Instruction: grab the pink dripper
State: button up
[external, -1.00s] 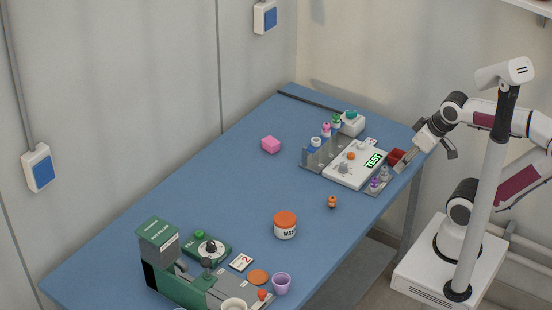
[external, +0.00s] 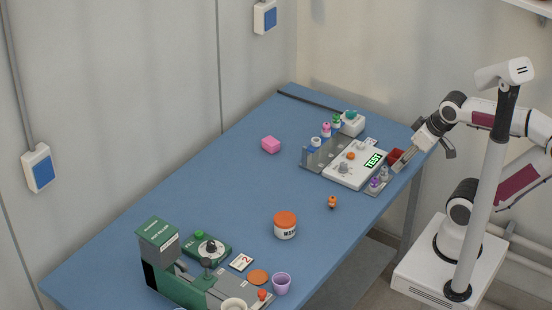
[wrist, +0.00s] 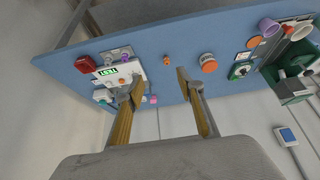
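The pink dripper (external: 326,129) stands upright in the grey rack at the back right of the table, in a row between a green-topped dripper (external: 336,120) and a blue-and-white one (external: 315,144). My gripper (external: 400,163) is at the table's right edge, beyond the white test device and well apart from the pink dripper. In the wrist view my gripper (wrist: 160,91) is open, with nothing between its fingers. I cannot make out the pink dripper there; the left finger covers part of the rack area.
The white test device (external: 352,171), a red box (external: 396,155) and a purple dripper (external: 375,184) stand between my gripper and the rack. A pink block (external: 270,145) lies left of the rack. An orange-lidded jar (external: 285,225) stands nearer; the table's middle is mostly clear.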

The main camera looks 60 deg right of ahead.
jog(key=w+d+f+m+t+h, duration=0.15)
jog(key=w+d, duration=0.35)
jog(key=w, duration=0.8)
jog(key=t, duration=0.5)
send_near(326, 125)
jog(key=w, duration=0.2)
jog(key=shift+w+a+f+m+h, duration=0.1)
jog(key=shift+f+m+h, duration=0.1)
jog(key=shift+f, duration=0.15)
jog(key=shift+w+a+f+m+h, duration=0.1)
jog(key=shift+w+f+m+h, duration=0.05)
jog(key=shift+f, duration=0.25)
jog(key=shift+d, duration=0.1)
jog(key=shift+x, duration=1.25)
jog(key=shift+w+d, duration=0.1)
